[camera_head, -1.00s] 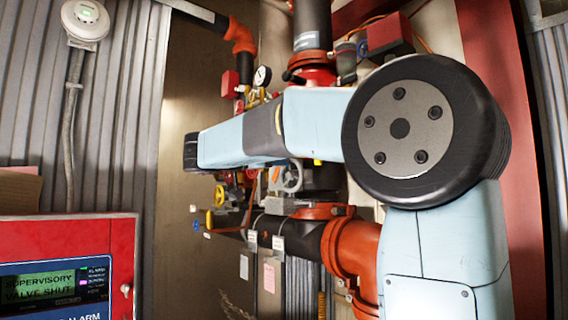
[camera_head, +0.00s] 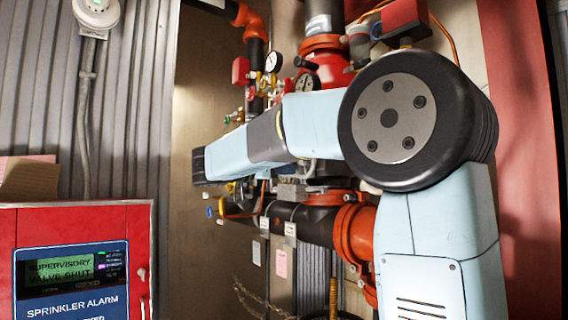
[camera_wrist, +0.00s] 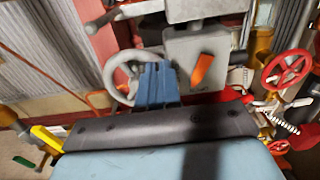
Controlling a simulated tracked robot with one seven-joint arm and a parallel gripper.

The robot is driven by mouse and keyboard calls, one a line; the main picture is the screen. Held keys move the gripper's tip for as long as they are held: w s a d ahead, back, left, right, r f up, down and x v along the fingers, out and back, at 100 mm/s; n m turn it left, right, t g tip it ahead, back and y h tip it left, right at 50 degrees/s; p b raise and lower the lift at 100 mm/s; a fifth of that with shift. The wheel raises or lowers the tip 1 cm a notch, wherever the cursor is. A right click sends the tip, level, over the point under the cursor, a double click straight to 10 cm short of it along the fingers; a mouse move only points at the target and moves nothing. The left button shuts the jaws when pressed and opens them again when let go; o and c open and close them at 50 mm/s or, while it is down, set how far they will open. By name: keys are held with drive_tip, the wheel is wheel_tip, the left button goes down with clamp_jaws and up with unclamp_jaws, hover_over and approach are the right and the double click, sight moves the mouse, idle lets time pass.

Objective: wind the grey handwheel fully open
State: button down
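The grey handwheel (camera_wrist: 113,82) shows in the wrist view, left of a grey gearbox (camera_wrist: 190,45) with an orange indicator (camera_wrist: 203,70). My gripper (camera_wrist: 157,70) has blue fingers that overlap the right part of the wheel's rim in this view. I cannot tell whether they touch the rim or how far apart they are. In the head view my arm covers most of the handwheel area, and my gripper is hidden behind the arm.
A red alarm panel (camera_head: 140,225) reads "SUPERVISORY VALVE SHUT". Orange pipe couplings (camera_head: 355,228) and gauges (camera_head: 273,62) surround the arm.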

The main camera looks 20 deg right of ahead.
drive_tip(key=shift+s+d+f, duration=0.25)
drive_tip(key=shift+s+f, duration=0.1)
drive_tip(key=shift+f, duration=0.1)
drive_tip(key=shift+s+d+f, duration=0.25)
drive_tip(key=shift+s+f, duration=0.05)
drive_tip(key=shift+f, duration=0.15)
drive_tip(key=shift+s+d+f, duration=0.15)
drive_tip(key=shift+s+d, duration=0.05)
drive_tip(key=shift+s, duration=0.3)
drive_tip(key=shift+s+d, duration=0.2)
drive_tip(key=shift+s, duration=0.35)
drive_tip(key=shift+s+d+r, duration=0.15)
drive_tip(key=shift+s, duration=0.25)
drive_tip(key=shift+s+d+r, duration=0.1)
drive_tip(key=shift+s+r, duration=0.05)
drive_tip(key=shift+s, duration=0.2)
drive_tip(key=shift+s+d+r, duration=0.15)
drive_tip(key=shift+s+r, duration=0.4)
drive_tip(key=shift+r, duration=0.2)
wheel_tip(320, 180, up, 5)
hover_over(309, 169)
drive_tip(key=a, duration=0.3)
drive_tip(key=w+a, duration=0.3)
drive_tip(key=a, duration=0.2)
drive_tip(key=shift+w+f, duration=0.4)
drive_tip(key=shift+f, duration=0.05)
